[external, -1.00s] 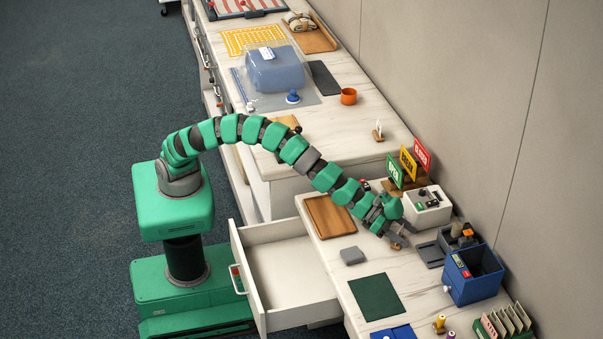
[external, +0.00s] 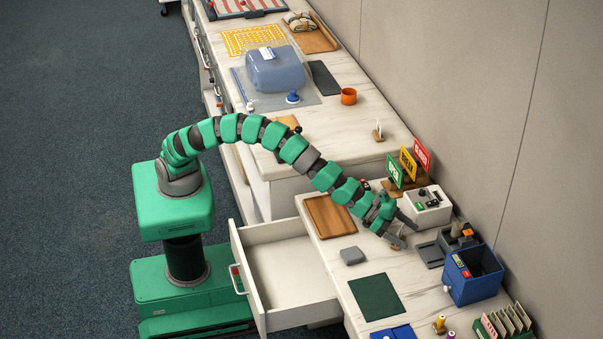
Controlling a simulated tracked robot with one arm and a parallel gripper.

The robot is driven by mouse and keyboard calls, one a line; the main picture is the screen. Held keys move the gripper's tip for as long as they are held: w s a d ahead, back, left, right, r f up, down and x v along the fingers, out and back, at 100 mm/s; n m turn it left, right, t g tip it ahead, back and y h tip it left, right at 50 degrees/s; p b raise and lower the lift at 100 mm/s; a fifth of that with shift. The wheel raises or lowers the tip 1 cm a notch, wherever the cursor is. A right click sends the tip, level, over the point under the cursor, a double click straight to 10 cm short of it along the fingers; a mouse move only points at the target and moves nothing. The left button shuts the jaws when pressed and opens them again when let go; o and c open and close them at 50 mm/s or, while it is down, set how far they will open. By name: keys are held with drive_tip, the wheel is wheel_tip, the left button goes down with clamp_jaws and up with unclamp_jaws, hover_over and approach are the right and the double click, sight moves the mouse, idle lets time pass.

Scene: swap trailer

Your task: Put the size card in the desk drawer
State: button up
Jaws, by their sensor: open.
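My gripper (external: 402,230) is open, its two grey fingers spread, low over the right part of the near desk. A small tan item (external: 400,246) shows just by the lower finger; it is partly hidden, and I cannot tell if it is the size card or its holder. I cannot make out a size card for certain. The desk drawer (external: 285,318) is pulled out on the desk's left side, and its visible inside looks empty.
A brown board (external: 329,217), a grey block (external: 352,256) and a green mat (external: 377,296) lie on the desk. A white box (external: 427,216), coloured signs (external: 408,163), a grey tray (external: 430,254) and a blue bin (external: 476,286) stand near the wall.

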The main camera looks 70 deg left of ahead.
drive_tip(key=shift+s+a+r+p, duration=0.15)
drive_tip(key=shift+a+r+p, duration=0.1)
drive_tip(key=shift+r, duration=0.1)
drive_tip(key=shift+s+a+r+p, duration=0.1)
drive_tip(key=shift+s+r+p, duration=0.05)
drive_tip(key=shift+r+p, duration=0.15)
drive_tip(key=shift+s+a+p, duration=0.65)
drive_tip(key=shift+s+p, duration=0.1)
drive_tip(key=p+v, duration=0.3)
drive_tip(key=p, duration=0.2)
drive_tip(key=shift+a+r, duration=0.1)
drive_tip(key=shift+r, duration=0.05)
drive_tip(key=shift+s+a+p, duration=0.3)
drive_tip(key=shift+s+p, duration=0.05)
drive_tip(key=shift+p, duration=0.05)
drive_tip(key=shift+p+v, duration=0.55)
drive_tip(key=shift+v, duration=0.25)
drive_tip(key=shift+p+v, duration=0.5)
drive_tip(key=shift+v, duration=1)
